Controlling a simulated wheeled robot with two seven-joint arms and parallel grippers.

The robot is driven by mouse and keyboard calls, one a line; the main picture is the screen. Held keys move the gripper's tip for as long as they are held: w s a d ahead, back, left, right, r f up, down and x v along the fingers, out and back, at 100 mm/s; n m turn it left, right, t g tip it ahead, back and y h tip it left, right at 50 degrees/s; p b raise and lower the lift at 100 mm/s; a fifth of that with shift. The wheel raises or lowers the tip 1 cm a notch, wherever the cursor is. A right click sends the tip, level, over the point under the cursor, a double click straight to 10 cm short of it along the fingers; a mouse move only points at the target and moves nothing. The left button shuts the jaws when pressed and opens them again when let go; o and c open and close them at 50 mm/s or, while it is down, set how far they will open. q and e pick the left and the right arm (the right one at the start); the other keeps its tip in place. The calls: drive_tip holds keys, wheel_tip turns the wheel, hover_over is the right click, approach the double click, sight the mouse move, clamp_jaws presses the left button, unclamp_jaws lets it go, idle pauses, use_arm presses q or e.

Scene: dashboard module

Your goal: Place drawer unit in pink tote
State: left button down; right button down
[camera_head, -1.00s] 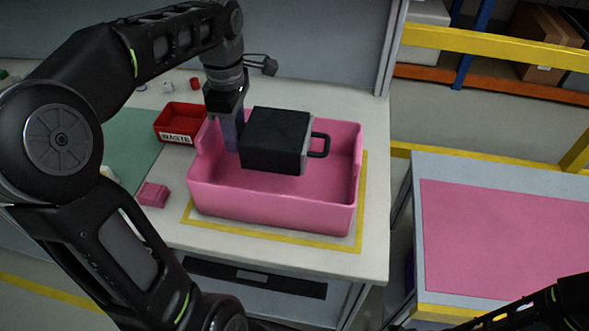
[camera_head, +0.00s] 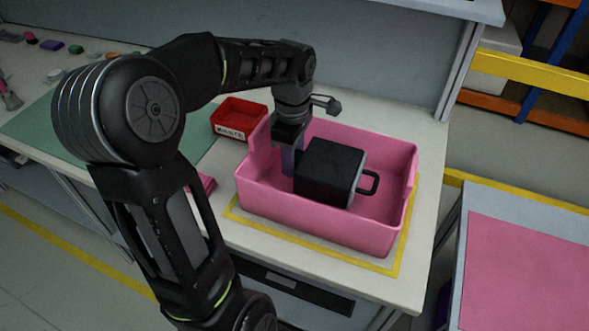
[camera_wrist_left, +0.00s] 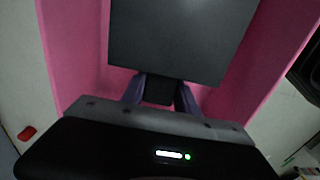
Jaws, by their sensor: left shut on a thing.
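The drawer unit (camera_head: 330,172) is a black box with a grey front edge and a black loop handle on its right side. It is inside the pink tote (camera_head: 315,232), below the rim at least in part. I cannot tell whether it touches the tote's floor. My left gripper (camera_head: 291,160) reaches down inside the tote's left part and is shut on the drawer unit's left side. In the left wrist view the dark drawer unit (camera_wrist_left: 182,40) is at the fingertips (camera_wrist_left: 160,92), with pink tote walls (camera_wrist_left: 72,45) on both sides. My right gripper is not in view.
The tote stands on a white table inside a yellow outline (camera_head: 300,254). A red waste bin (camera_head: 238,118) stands behind its left side. A pink block (camera_head: 207,185) lies left of the tote, partly behind my arm. A table with a pink top (camera_head: 520,270) is at right.

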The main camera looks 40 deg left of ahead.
use_arm(q)
drive_tip(key=shift+f, duration=1.8)
drive_tip(key=shift+f, duration=0.2)
drive_tip(key=c, duration=0.9)
unclamp_jaws()
drive_tip(key=shift+r, duration=0.1)
wheel_tip(320, 180, up, 12)
drive_tip(key=shift+r, duration=0.1)
